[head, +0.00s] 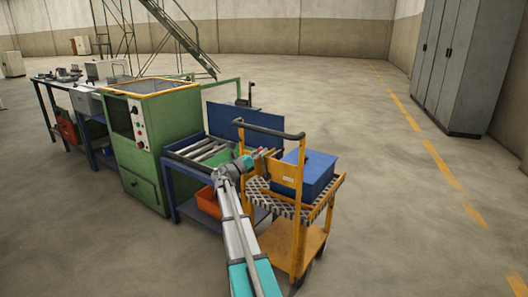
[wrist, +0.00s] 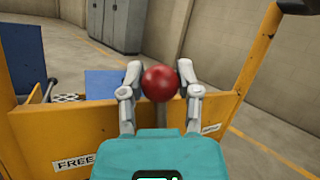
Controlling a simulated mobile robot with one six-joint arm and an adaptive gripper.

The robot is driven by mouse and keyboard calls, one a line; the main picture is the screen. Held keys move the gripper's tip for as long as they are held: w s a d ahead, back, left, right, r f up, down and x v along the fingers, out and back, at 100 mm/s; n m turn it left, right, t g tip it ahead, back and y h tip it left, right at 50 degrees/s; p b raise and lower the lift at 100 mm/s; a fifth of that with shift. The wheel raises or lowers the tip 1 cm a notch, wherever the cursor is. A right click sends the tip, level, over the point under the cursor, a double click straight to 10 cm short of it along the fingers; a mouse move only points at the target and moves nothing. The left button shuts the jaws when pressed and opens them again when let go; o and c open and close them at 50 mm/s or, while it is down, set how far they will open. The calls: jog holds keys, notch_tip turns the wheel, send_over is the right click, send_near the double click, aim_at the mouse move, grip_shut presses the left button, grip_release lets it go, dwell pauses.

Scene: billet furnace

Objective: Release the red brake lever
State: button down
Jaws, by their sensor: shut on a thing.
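The brake lever (wrist: 160,84) shows in the wrist view as a round red knob on a short grey stem, in front of the yellow panel of the cart (wrist: 65,138). My gripper (wrist: 160,80) has one finger on each side of the knob and is shut on it. The lower stem is partly hidden behind my teal gripper body. In the head view my gripper (head: 260,156) is at the left side of the yellow cart (head: 285,172), and the knob is too small there to make out clearly.
A label reading FREE (wrist: 74,163) is on the panel's left; a label at right is unreadable. A blue box (head: 304,172) sits on the cart. A blue roller table (head: 180,190) and green machine (head: 155,140) stand left. Floor to the right is clear up to grey cabinets (head: 450,65).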

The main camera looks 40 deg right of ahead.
jog(key=shift+s, duration=0.1)
jog(key=shift+c, duration=1.5)
grip_release()
jog(key=shift+d, duration=0.15)
jog(key=s+b+v, duration=0.1)
jog(key=b+v, duration=0.5)
jog(key=v, duration=1)
jog(key=shift+f+b, duration=0.35)
jog(key=shift+b, duration=0.05)
jog(key=shift+d, duration=0.1)
dwell(0.5)
